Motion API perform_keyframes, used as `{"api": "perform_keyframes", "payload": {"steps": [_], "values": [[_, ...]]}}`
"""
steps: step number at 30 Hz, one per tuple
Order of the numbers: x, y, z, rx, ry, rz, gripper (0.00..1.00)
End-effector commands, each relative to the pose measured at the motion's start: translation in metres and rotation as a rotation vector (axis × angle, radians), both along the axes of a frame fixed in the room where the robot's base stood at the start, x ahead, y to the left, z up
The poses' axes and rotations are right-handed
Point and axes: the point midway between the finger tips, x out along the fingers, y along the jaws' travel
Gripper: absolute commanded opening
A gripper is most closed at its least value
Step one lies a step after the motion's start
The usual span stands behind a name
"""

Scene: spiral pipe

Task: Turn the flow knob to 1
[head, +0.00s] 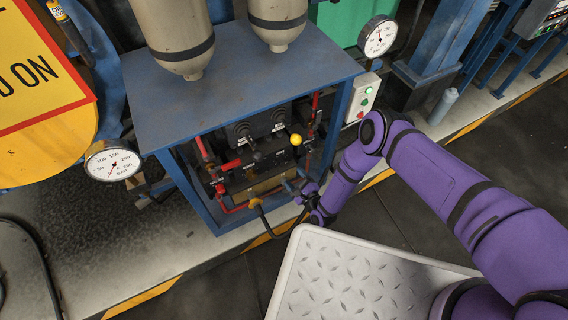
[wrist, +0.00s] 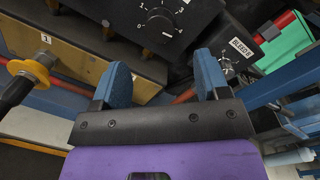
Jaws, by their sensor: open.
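A dark round knob (wrist: 160,23) with a white numbered scale sits on a black panel at the top of the wrist view. I cannot read its name there, and its exact setting is unclear. A second, smaller knob (wrist: 227,66) sits right of it, beside a "BLEED B" label. My gripper (wrist: 163,65) is open and empty, with blue fingertips apart below the numbered knob; the right fingertip overlaps the view near the smaller knob. In the head view my gripper (head: 302,192) is at the front of the blue cabinet (head: 240,85), low and right of its dark dial panels (head: 258,128).
A yellow ball handle (head: 295,139) and red pipes (head: 231,165) crowd the cabinet opening. A black hose with a yellow collar (wrist: 30,72) lies left of my gripper. A box marked 1 (wrist: 75,62) is behind the fingers. Gauges (head: 114,161) flank the cabinet.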

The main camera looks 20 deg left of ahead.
Motion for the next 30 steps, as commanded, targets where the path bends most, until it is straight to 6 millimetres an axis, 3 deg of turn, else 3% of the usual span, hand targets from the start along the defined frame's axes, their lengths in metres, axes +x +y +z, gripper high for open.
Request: {"api": "perform_keyframes", "payload": {"steps": [12,26,30], "values": [[0.042,0.051,0.0,-0.002,-0.002,0.001,0.68],[0.05,0.06,0.0,-0.002,-0.001,0.0,0.68],[0.05,0.06,0.0,-0.002,-0.001,0.0,0.39]]}}
